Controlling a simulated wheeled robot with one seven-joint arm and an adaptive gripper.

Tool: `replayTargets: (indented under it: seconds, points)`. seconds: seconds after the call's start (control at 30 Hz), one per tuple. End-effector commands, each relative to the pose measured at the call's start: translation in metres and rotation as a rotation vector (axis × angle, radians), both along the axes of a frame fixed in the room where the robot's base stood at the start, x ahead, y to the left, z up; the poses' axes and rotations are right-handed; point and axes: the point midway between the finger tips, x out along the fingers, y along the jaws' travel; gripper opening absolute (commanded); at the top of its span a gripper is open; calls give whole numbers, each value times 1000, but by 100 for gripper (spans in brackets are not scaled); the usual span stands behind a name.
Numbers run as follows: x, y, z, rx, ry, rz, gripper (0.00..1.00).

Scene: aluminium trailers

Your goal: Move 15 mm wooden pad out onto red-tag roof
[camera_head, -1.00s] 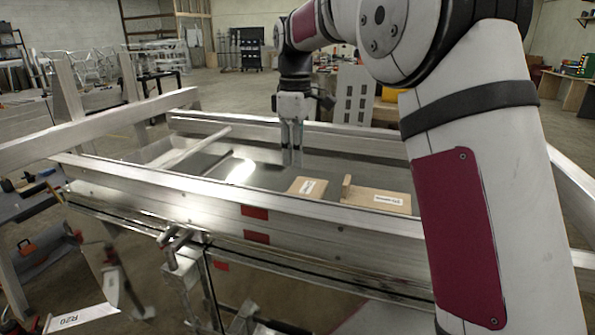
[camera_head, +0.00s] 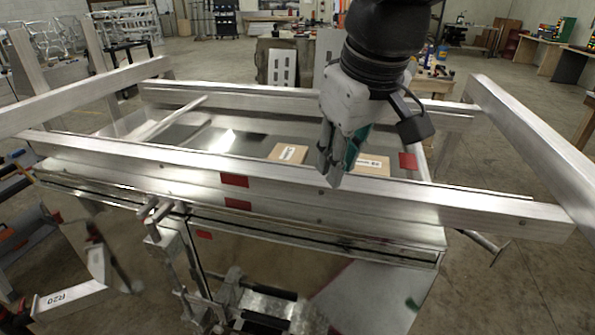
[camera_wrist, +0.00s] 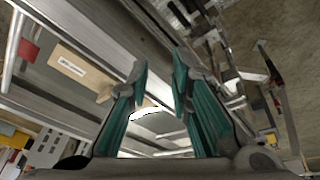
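Two light wooden pads with white labels lie inside the aluminium frame: a left pad (camera_head: 288,153) and a right pad (camera_head: 374,162), partly hidden by my gripper. The label print is too small to tell which is 15 mm. One pad (camera_wrist: 82,69) shows in the wrist view, with a small wooden block (camera_wrist: 106,93) at its end, beside a finger. My gripper (camera_head: 338,178) is above the near rail, pointing down; its fingers (camera_wrist: 160,75) are apart with nothing between them. A red tag (camera_head: 407,160) is right of the right pad; it also shows in the wrist view (camera_wrist: 29,50).
Long beams cross at the left (camera_head: 70,100) and right (camera_head: 530,140). A clamp (camera_head: 165,240) hangs on the front side. The panel left of the pads is bare.

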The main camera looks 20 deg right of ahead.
Motion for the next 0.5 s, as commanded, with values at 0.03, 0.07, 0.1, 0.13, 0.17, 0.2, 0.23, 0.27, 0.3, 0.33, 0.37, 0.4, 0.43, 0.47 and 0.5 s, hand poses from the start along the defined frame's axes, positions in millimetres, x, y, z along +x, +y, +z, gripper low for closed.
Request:
replayTargets:
  seconds: [0.03, 0.07, 0.1, 0.13, 0.17, 0.2, 0.23, 0.27, 0.3, 0.33, 0.37, 0.4, 0.43, 0.47, 0.5]
  points:
    - [-20, -1, -8, 14, -24, -42, 20]
    - [-29, -2, -13, 23, -37, -69, 20]
    - [-41, -3, -20, 35, -51, -102, 20]
    - [-49, -3, -25, 44, -62, -124, 20]
    - [-56, -3, -30, 52, -70, -145, 20]
    - [-64, -4, -36, 62, -82, -170, 20]
    - [-69, -4, -40, 68, -89, -185, 20]
    - [-73, -4, -44, 75, -95, -199, 20]
    - [-78, -4, -48, 81, -103, -214, 20]
    - [-80, -4, -50, 85, -106, -223, 20]
    - [-83, -4, -52, 87, -108, -229, 20]
    - [-84, -4, -54, 91, -112, -236, 20]
    - [-85, -5, -55, 92, -112, -240, 20]
    - [-86, -5, -55, 93, -112, -241, 20]
    - [-86, -5, -56, 93, -112, -242, 20]
